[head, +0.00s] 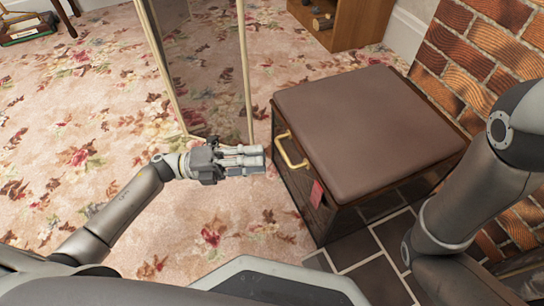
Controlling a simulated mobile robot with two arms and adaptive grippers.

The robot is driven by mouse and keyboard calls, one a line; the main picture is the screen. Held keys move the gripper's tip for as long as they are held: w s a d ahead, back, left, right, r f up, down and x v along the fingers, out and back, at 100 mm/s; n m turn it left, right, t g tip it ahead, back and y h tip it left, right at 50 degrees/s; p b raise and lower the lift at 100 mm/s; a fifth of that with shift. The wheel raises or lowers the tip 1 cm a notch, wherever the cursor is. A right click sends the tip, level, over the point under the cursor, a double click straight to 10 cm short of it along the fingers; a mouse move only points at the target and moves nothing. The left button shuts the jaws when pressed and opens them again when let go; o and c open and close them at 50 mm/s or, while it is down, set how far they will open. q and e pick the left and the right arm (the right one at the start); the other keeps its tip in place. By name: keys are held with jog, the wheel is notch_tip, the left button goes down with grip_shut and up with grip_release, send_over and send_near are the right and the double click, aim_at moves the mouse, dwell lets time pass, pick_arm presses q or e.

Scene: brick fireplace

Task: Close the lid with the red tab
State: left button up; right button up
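A dark box with a brown padded lid (365,125) stands right of centre in the head view. The lid lies flat over the top of the box, and I see no gap along its near edges. A red tab (317,194) hangs at the front face below the lid's edge. A brass handle (290,150) sticks out from the box's left side. My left gripper (262,160) is just left of the handle, apart from it by a small gap, with its fingers pointing right. Its finger opening is hard to make out. My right gripper is out of view.
A brass-framed glass panel (205,75) stands behind my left gripper. A wooden cabinet (345,20) is at the back, and a brick wall (485,45) is at the right. Floral carpet (80,125) lies open at left; dark tiles (375,270) lie in front of the box.

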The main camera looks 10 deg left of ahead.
pick_arm(q)
jog(key=v, duration=0.6)
jog(key=shift+d, duration=0.1)
